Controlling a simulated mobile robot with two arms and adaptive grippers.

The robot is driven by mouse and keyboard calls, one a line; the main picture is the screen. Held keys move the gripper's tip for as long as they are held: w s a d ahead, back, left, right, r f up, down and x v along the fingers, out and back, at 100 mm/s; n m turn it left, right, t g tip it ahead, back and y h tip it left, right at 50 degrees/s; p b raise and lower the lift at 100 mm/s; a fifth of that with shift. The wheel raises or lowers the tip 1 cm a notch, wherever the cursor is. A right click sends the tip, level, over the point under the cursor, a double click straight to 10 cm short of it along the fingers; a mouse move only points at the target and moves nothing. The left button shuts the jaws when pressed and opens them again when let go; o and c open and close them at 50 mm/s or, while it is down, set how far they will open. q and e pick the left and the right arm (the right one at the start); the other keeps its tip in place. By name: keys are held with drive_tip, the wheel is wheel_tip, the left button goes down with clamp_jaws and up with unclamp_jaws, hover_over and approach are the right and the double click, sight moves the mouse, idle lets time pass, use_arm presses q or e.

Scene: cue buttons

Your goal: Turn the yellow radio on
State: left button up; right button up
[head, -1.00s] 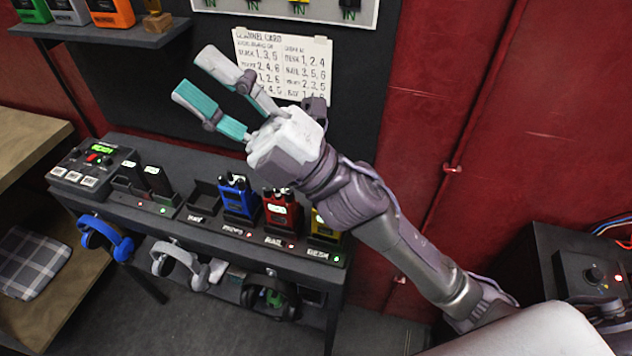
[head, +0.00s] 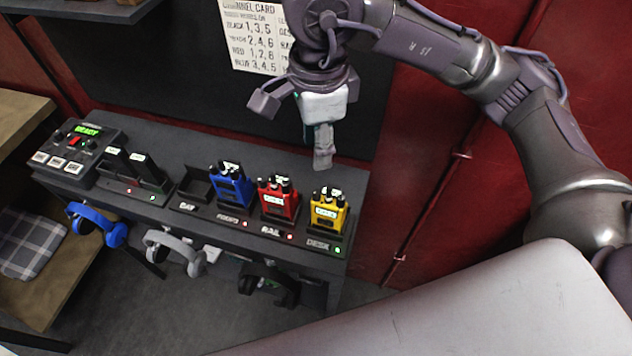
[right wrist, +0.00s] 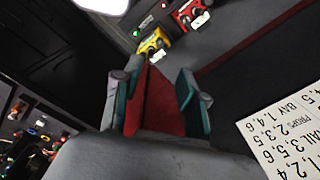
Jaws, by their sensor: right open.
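The yellow radio (head: 328,215) stands upright in the charger slot labelled DESK, at the right end of the dark shelf, with a green light beside it. It also shows in the right wrist view (right wrist: 154,43), at the upper middle, just beyond the fingers. My right gripper (head: 322,160) points down above and behind the yellow radio, apart from it. In the right wrist view its two teal-padded fingers (right wrist: 158,95) are spread with nothing between them. My left gripper is not in view.
The red radio (head: 277,197) and blue radio (head: 231,185) stand in slots left of the yellow one. A control box (head: 78,150) sits at the shelf's left end. Headsets (head: 175,250) hang along the front. A channel card (head: 250,38) is on the wall behind.

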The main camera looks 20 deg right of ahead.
sight(316, 192)
wheel_tip(316, 192, down, 12)
drive_tip(key=shift+w+f+p, duration=0.15)
drive_tip(key=shift+f+p, duration=0.1)
drive_tip(key=shift+p, duration=0.9)
clamp_jaws()
